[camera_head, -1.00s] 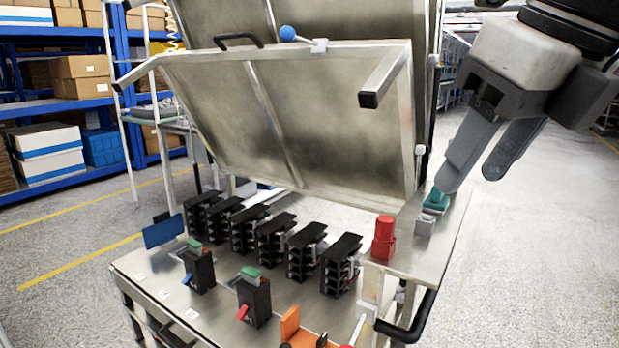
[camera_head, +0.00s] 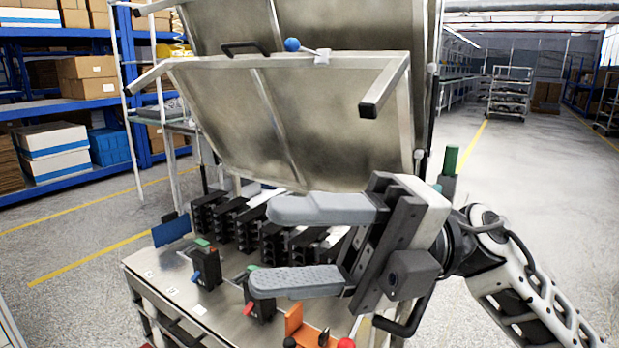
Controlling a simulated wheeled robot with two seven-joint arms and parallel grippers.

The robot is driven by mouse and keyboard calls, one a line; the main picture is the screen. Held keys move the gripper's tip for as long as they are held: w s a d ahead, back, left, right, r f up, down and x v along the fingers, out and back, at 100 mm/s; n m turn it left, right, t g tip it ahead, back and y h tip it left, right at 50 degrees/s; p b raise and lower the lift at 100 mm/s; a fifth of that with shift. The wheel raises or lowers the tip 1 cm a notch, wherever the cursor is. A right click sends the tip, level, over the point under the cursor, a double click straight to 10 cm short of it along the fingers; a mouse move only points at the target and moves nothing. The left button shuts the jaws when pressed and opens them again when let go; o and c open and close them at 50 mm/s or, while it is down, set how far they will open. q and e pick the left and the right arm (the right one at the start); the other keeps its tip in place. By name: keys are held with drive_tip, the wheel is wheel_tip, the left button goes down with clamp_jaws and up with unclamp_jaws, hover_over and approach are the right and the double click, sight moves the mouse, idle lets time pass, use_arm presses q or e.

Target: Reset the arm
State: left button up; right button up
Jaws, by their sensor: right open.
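My right gripper (camera_head: 268,245) is open and empty, with its two grey fingers pointing left. It is in front of the breaker test bench (camera_head: 195,308) and hides part of its right side. Several black breakers (camera_head: 206,215) stand in a row at the back of the bench. A black breaker with a green top and blue lever (camera_head: 206,267) stands nearer the front left. A second one with a red lever (camera_head: 259,306) is partly behind the lower finger. A green cylinder (camera_head: 451,160) stands upright behind my right wrist. My left gripper is not in view.
A raised metal cover (camera_head: 210,110) with a handle and a blue ball knob (camera_head: 292,45) leans above the bench. An orange part (camera_head: 294,320) and a red knob (camera_head: 346,343) are at the front. Blue shelves (camera_head: 60,105) stand at left. The floor at right is open.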

drive_tip(key=w+d+f+m+t+y+p, duration=0.1)
drive_tip(key=w+d+f+m+t+y, duration=0.2)
drive_tip(key=m+t, duration=0.7)
drive_tip(key=w+d+f+m+t+y, duration=0.1)
drive_tip(key=w+d+m+t+y, duration=0.1)
drive_tip(key=w+m+t, duration=0.6)
drive_tip(key=w+d+f+m+t+h, duration=0.1)
drive_tip(key=d+f+m+t+h, duration=0.3)
drive_tip(key=f+m+t+h, duration=0.9)
drive_tip(key=s+d+f+m+g+h, duration=0.2)
drive_tip(key=s+f+m+g, duration=0.1)
drive_tip(key=f, duration=0.5)
drive_tip(key=s+d+f+m+g+h+p, duration=0.1)
drive_tip(key=s+f+m+g+h, duration=0.2)
drive_tip(key=s+f+g, duration=0.2)
drive_tip(key=s+d+f+m+g+h+p, duration=0.1)
drive_tip(key=s+d+f+m+g+h, duration=0.1)
drive_tip(key=f, duration=0.8)
drive_tip(key=s+m+g, duration=0.1)
drive_tip(key=s+g, duration=0.1)
drive_tip(key=s, duration=0.1)
drive_tip(key=shift+s+d+f+m, duration=0.2)
drive_tip(key=shift+d+f+m, duration=0.1)
drive_tip(key=shift+m, duration=0.1)
